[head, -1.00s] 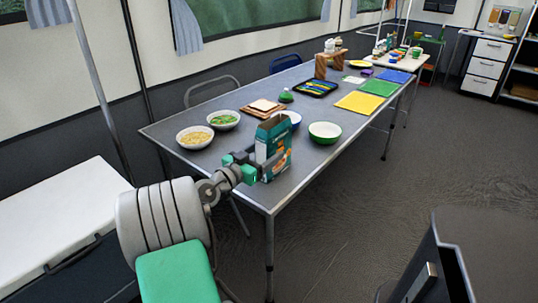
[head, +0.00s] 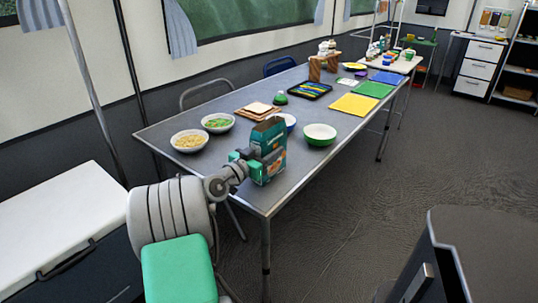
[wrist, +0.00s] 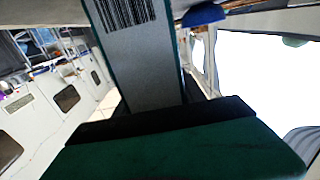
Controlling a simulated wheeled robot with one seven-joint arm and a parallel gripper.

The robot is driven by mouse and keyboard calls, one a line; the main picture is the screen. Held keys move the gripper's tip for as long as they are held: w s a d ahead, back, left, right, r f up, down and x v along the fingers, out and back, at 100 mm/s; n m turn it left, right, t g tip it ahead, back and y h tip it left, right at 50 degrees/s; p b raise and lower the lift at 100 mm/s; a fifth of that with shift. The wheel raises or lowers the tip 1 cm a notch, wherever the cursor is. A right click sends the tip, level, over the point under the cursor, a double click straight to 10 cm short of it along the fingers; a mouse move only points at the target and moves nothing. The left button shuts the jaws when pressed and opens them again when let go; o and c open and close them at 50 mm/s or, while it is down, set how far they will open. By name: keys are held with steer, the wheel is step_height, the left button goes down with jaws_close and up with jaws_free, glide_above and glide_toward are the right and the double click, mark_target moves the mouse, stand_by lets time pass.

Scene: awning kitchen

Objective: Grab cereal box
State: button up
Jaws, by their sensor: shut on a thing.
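The cereal box (head: 269,152) is teal with an orange-and-white front. It stands about upright at the near end of the grey table in the head view. My gripper (head: 254,163) is shut on it from the left, with green finger parts at its side. In the wrist view the box's grey side with a barcode (wrist: 127,15) runs up from the dark green finger (wrist: 175,145). I cannot tell whether the box's base touches the table.
On the table (head: 185,172), a bowl of yellow food (head: 189,141) and a bowl of green food (head: 218,123) stand left of the box. Coloured mats (head: 353,104) lie farther back.

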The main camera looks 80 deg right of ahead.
steer(key=c, duration=0.5)
steer(key=shift+c, duration=0.2)
